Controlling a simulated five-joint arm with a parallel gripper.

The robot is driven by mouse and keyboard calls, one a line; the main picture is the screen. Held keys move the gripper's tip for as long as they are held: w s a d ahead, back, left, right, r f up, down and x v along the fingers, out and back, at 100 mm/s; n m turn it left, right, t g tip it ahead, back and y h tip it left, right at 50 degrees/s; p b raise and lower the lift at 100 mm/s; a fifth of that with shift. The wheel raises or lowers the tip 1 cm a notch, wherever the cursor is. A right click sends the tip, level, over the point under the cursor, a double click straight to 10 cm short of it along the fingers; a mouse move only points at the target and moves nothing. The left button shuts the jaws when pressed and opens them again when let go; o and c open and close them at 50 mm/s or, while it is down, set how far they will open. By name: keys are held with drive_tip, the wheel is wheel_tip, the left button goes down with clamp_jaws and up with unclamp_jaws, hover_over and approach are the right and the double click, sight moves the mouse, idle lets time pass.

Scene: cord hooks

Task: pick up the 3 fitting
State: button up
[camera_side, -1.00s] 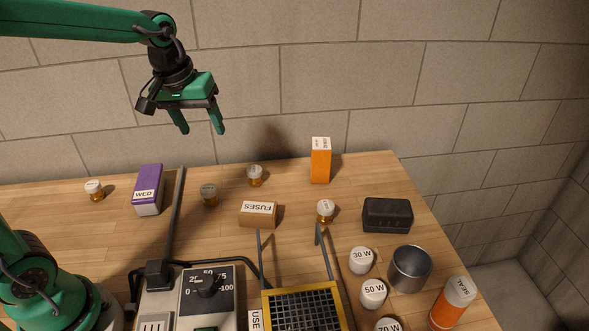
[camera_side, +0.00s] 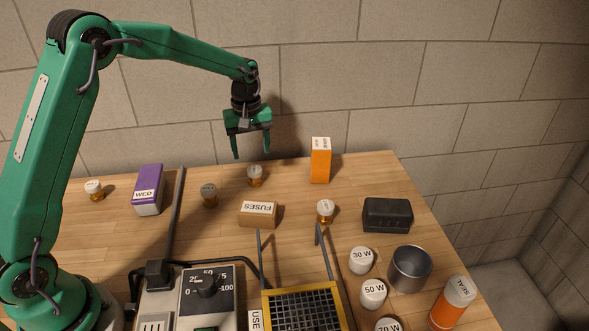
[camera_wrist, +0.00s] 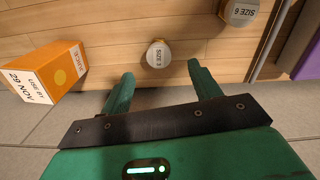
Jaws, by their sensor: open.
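A small brass fitting with a white cap (camera_side: 255,175) stands upright at the back of the table. In the wrist view its cap (camera_wrist: 158,54) carries sideways lettering that seems to read SIZE 3. My gripper (camera_side: 251,155) is open and empty, pointing down and above this fitting. In the wrist view the fitting lies just beyond the gap between the fingertips (camera_wrist: 160,72), not touching them. A grey-capped fitting (camera_side: 209,194) stands to its left; its cap in the wrist view (camera_wrist: 241,12) reads SIZE 6.
An orange box (camera_side: 320,160) stands right of the fitting, a purple box (camera_side: 147,190) at the left. A FUSES box (camera_side: 258,214) lies in front. Two more fittings (camera_side: 94,190) (camera_side: 325,210) stand farther off. A dark rod (camera_side: 174,215) lies left; a wall rises behind.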

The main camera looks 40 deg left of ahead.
sight(254, 169)
drive_tip(key=shift+w+f, duration=0.3)
drive_tip(key=shift+f, duration=4.2)
drive_tip(key=c, duration=1.1)
drive_tip(key=shift+r, duration=0.2)
